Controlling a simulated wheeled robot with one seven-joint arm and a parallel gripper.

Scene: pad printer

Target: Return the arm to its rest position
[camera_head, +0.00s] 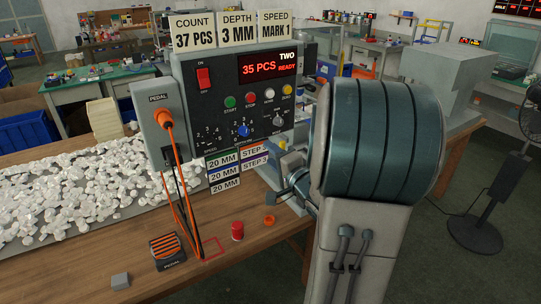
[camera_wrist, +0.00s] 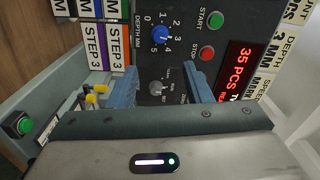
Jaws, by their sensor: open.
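My gripper (camera_wrist: 162,82) shows in the wrist view with its two blue fingers apart and nothing between them. It faces the printer's control panel (camera_wrist: 180,20), near the depth dial (camera_wrist: 160,35) and a grey knob (camera_wrist: 156,87). I cannot tell if the fingers touch the panel. In the head view my large teal and grey arm fills the right middle and hides part of the machine; the gripper is mostly hidden there. The control panel (camera_head: 215,110) carries a red display (camera_head: 270,66) reading 35 PCS READY.
A wooden table holds a tray of white pieces (camera_head: 70,190), an orange pedal (camera_head: 167,250), a red cap (camera_head: 237,231), an orange ring (camera_head: 269,220) and a grey block (camera_head: 120,281). Orange cable (camera_head: 183,190) hangs before the panel. A black fan (camera_head: 480,190) stands at right.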

